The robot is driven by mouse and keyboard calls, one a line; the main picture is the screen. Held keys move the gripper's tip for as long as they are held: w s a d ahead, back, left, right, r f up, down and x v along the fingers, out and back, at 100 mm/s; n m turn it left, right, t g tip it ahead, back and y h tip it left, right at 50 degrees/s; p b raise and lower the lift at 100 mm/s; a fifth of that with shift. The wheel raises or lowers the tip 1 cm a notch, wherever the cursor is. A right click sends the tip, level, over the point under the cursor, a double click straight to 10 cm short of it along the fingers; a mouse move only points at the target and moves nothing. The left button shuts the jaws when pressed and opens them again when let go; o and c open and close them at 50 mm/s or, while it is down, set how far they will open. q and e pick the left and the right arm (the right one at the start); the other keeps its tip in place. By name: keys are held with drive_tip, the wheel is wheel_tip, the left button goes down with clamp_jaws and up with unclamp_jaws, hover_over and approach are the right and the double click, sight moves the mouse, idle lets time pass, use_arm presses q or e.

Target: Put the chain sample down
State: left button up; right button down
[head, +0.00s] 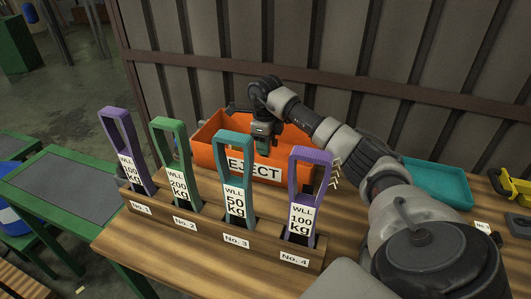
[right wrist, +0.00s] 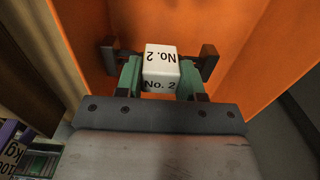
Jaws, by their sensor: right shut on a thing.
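The chain sample shows in the right wrist view as a small white block (right wrist: 161,66) marked "No. 2". My right gripper (right wrist: 160,76) is shut on it, with a green finger part at each side of the block. In the head view my right gripper (head: 262,149) points down at the orange reject bin (head: 212,153), over its open top. Orange bin walls surround the sample in the right wrist view. I cannot tell whether the sample touches the bin's floor. In the head view the sample is too small and covered to make out. My left gripper is not in view.
A wooden rack (head: 245,243) labelled No. 1 to No. 4 stands in front of the bin, holding upright purple, green and teal slings (head: 235,160). A teal tray (head: 440,184) and a yellow-handled tool (head: 507,184) lie to the right. A corrugated wall (head: 190,40) stands behind.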

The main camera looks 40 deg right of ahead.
drive_tip(key=shift+f, duration=1.9)
drive_tip(key=shift+f, duration=0.15)
drive_tip(key=c, duration=0.7)
unclamp_jaws()
wheel_tip(320, 180, up, 12)
drive_tip(key=shift+r+b, duration=0.2)
drive_tip(key=shift+b, duration=0.15)
